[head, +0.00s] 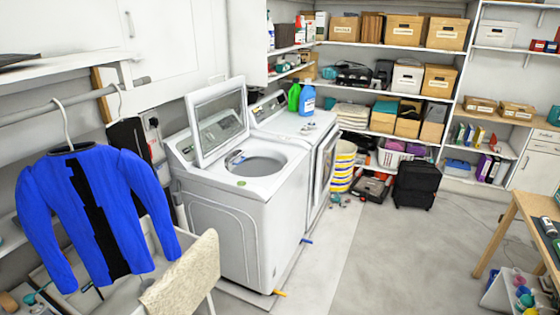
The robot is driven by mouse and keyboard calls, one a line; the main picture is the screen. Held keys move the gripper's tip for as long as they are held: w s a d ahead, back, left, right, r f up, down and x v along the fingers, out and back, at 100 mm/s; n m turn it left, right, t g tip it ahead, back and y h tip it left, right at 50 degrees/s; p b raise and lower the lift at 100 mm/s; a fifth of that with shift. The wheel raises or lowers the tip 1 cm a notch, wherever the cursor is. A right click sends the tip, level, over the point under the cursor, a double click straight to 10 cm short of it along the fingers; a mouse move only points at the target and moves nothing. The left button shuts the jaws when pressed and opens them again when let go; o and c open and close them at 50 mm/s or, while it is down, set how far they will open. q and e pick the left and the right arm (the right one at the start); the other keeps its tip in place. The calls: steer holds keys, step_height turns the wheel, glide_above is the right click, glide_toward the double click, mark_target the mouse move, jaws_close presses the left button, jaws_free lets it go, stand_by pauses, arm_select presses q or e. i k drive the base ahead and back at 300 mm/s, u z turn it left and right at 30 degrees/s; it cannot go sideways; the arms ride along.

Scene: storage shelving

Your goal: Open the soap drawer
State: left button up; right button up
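A white top-loading washing machine (248,225) stands left of centre in the head view. Its lid (192,115) is raised and its round tub opening shows. A small bluish-grey part (235,159) sits at the left rim of the tub opening; I cannot tell whether it is the soap drawer. A second white machine (322,170) with a front door stands right behind the washer. No drawer is clearly seen on either machine. Neither of my grippers is in view.
A blue jacket (150,190) hangs in the left foreground, with a cream cloth (185,278) beside it. Green (294,96) and blue (307,99) bottles stand on the second machine. A wooden table (520,215) is at right. Grey floor (400,265) between is mostly clear.

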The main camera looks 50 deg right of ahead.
mark_target(233, 160)
steer(key=z, duration=1.35)
steer(key=k, duration=1.3)
steer(key=z, duration=0.7)
steer(key=i, duration=1.25)
steer(key=z, duration=0.4)
steer(key=i, duration=1.15)
steer(key=u, duration=1.25)
steer(key=i, duration=0.75)
steer(key=u, duration=0.9)
